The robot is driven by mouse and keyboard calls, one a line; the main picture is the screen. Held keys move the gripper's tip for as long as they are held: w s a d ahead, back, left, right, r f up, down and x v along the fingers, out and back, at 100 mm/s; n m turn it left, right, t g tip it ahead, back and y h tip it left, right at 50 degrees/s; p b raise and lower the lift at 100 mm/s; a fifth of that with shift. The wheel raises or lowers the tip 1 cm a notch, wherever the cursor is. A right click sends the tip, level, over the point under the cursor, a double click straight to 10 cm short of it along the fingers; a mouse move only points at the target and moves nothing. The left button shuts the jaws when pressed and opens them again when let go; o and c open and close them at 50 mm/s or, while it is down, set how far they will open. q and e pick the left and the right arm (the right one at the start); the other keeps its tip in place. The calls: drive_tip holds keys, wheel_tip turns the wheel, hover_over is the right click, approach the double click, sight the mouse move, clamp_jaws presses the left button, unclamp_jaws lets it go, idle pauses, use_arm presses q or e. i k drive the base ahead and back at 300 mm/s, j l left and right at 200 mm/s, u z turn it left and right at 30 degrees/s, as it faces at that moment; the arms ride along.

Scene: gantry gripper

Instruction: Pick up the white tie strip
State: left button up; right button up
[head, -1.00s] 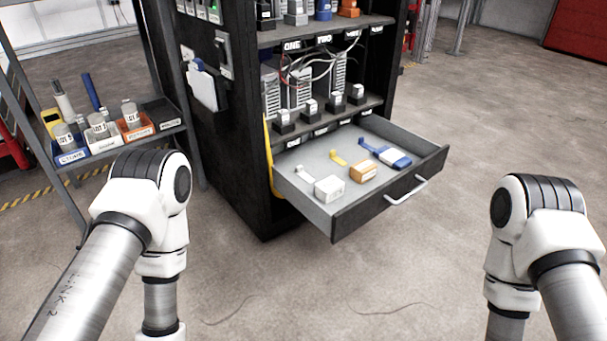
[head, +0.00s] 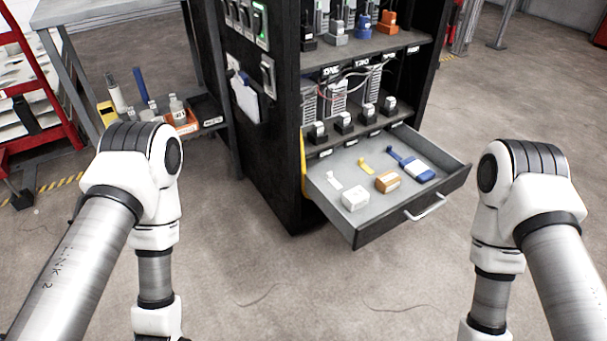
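The white tie strip appears to be the small flat white strip (head: 334,181) lying in the open drawer (head: 360,236), near its left side. It sits just behind a white block (head: 354,198); whether the two are joined is too small to tell. A yellow strip (head: 364,167) with an orange block (head: 387,181), and a blue strip (head: 396,154) with a blue and white block (head: 418,171), lie to its right. Both my arms hang at the picture's sides, in front of the drawer and apart from it. Neither gripper shows in the frame.
The drawer juts from a black cabinet (head: 268,170) and has a pale handle (head: 425,208) on its front. Above it are shelves with connectors and wires. A side shelf with bottles and an orange bin (head: 184,122) stands left. Floor in front is clear.

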sight(329, 177)
drive_tip(key=i+l+u, duration=0.15)
drive_tip(key=l+u, duration=0.2)
drive_tip(key=l, duration=0.15)
drive_tip(key=i+l+u, duration=0.1)
drive_tip(key=l+u, duration=0.65)
drive_tip(key=l, duration=0.25)
